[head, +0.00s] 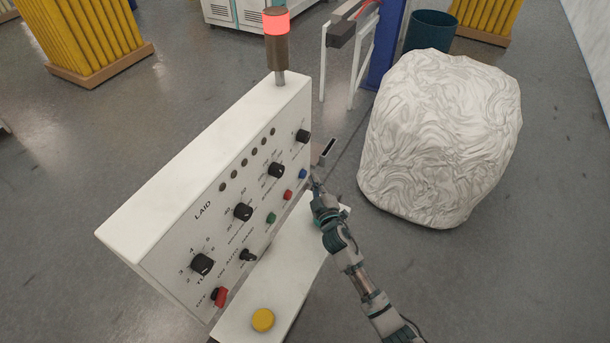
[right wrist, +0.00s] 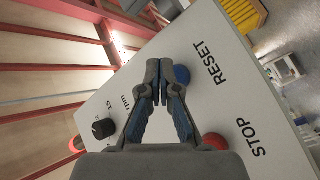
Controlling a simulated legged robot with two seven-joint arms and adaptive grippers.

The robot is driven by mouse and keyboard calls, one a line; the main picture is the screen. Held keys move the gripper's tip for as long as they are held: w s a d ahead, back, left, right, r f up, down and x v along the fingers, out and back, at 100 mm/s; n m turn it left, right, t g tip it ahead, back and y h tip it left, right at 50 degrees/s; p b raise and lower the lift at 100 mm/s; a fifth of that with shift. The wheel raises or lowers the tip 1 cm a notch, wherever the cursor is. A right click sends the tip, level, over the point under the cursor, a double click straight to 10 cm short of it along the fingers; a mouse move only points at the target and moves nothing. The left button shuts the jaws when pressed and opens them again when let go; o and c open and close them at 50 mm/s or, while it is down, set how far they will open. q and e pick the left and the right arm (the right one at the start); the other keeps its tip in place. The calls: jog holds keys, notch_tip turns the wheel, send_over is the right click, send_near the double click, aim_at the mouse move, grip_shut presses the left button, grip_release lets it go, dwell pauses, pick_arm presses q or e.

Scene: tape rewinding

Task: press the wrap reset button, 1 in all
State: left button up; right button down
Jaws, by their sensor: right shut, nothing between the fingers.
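The white control panel (head: 215,175) has a blue button (head: 302,174) near its right end, with a red button (head: 288,195) and a green button (head: 271,218) further left. In the right wrist view the blue button (right wrist: 182,75) is beside the word RESET, and the red one (right wrist: 215,141) is beside STOP. My right gripper (head: 315,180) is shut and empty, just in front of the blue button. Its fingertips (right wrist: 160,72) partly overlap the button's left edge in the wrist view; I cannot tell whether they touch it. My left gripper is out of view.
Black knobs (head: 243,212) and a red switch (head: 220,296) are on the panel. A yellow button (head: 262,320) sits on the ledge (head: 290,265) below. A lit red lamp (head: 276,22) stands on top. A large wrapped bundle (head: 440,140) stands right of my arm.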

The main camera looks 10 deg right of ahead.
jog(key=shift+a, duration=0.15)
dwell(0.4)
jog(key=shift+w+a, duration=0.2)
jog(key=shift+w+a+r, duration=0.1)
jog(key=shift+w+a, duration=0.2)
jog(key=shift+a, duration=0.15)
dwell(1.0)
jog(key=shift+d, duration=0.1)
jog(key=shift+s+d, duration=0.55)
jog(key=shift+d, duration=0.1)
jog(key=s+d+p, duration=0.1)
jog(key=s+d, duration=0.1)
jog(key=d, duration=0.1)
jog(key=d+p, duration=0.1)
jog(key=shift+s+d+p, duration=0.15)
jog(key=shift+s+p, duration=0.15)
jog(key=shift+s, duration=0.1)
